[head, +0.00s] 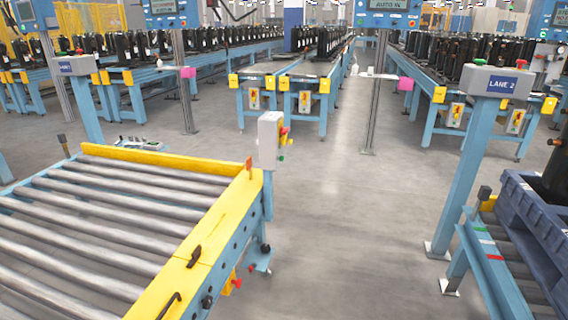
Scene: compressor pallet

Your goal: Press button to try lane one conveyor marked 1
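A grey button box (75,66) on a blue post stands at the left, with a small blue label too small to read for certain. It has a red and a green button on top. A second grey box labelled LANE 2 (502,83) stands on a blue post at the right, with a green and a red button on top. A roller conveyor (110,215) with yellow rails fills the lower left. A grey box (270,140) at its corner carries red and green buttons on its right side. No "1" marking is clearly legible. Neither of my grippers is in view.
A blue pallet (530,215) with a black item sits on rollers at the right edge. Conveyors with rows of black compressors (140,45) stand behind. Screens on posts (395,8) stand between. The grey floor (340,220) in the middle is clear.

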